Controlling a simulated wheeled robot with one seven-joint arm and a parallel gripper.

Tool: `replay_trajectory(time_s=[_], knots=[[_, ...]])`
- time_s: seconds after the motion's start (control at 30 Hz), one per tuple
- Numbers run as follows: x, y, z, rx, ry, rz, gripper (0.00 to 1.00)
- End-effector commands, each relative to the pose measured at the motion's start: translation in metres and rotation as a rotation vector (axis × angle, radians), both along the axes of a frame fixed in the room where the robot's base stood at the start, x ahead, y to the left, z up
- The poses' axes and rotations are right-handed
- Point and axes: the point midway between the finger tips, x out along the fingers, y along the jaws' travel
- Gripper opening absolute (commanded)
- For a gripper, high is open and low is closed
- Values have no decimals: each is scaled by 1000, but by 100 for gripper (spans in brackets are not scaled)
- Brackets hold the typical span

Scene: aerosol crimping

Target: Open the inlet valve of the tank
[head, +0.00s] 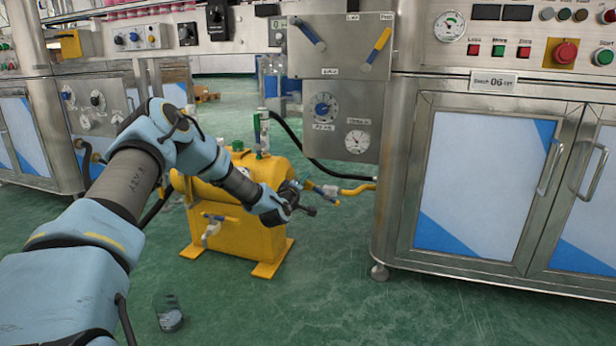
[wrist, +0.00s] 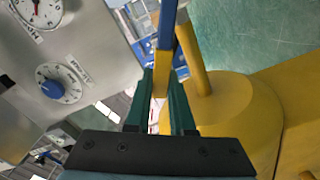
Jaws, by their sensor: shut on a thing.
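The yellow tank (head: 243,238) stands on the green floor, left of the steel machine. A yellow pipe (head: 358,189) runs from its right side to the machine, with the inlet valve (head: 328,191) in it. My gripper (head: 299,190) is at this valve. In the wrist view, the green fingers (wrist: 161,86) are shut on the valve's blue-and-yellow lever (wrist: 167,32). The lever stands nearly upright in that view, beside the yellow pipe. The tank's rounded end (wrist: 235,115) fills the right side there. The valve body is partly hidden, so I cannot tell how far it is turned.
Another valve lever (head: 213,217) sits on the tank's front. The steel machine cabinet (head: 395,205) stands close on the right; its gauge panel (head: 340,120) is above the pipe. A small dark canister (head: 169,312) is on the floor.

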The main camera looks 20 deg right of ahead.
Motion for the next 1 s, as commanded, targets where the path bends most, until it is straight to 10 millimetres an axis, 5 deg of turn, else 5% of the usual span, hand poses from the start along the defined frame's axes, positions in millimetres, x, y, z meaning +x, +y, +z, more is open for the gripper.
replay_trajectory(time_s=[0.4, 1.0], knots=[[9, 10, -35, -258, 241, 3, 0], [9, 10, -51, -396, 372, 1, 0]])
